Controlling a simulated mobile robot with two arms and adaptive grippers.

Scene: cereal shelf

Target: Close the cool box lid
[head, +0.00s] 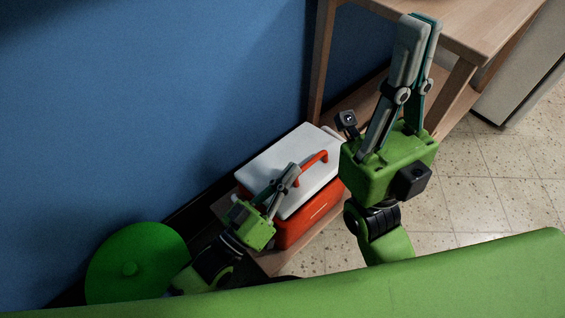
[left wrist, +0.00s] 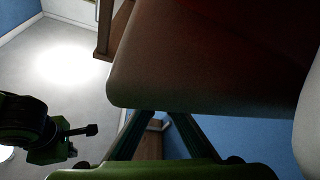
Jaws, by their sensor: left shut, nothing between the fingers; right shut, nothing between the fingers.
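The cool box has an orange-red body (head: 293,233) and a white lid (head: 302,140) with a red handle (head: 315,160). The lid lies over the body; I cannot tell whether a gap is left between them. My left gripper (head: 292,170) is shut and empty, over the front part of the lid in the head view, and hides some of it. My right gripper (head: 421,20) is shut and empty, pointing up, right of the box.
The box stands on a low wooden shelf (head: 270,262) against a blue wall (head: 150,110). A wooden table (head: 480,25) stands behind, at the upper right. A green round object (head: 130,265) is at the lower left. Tiled floor (head: 490,205) is clear at right.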

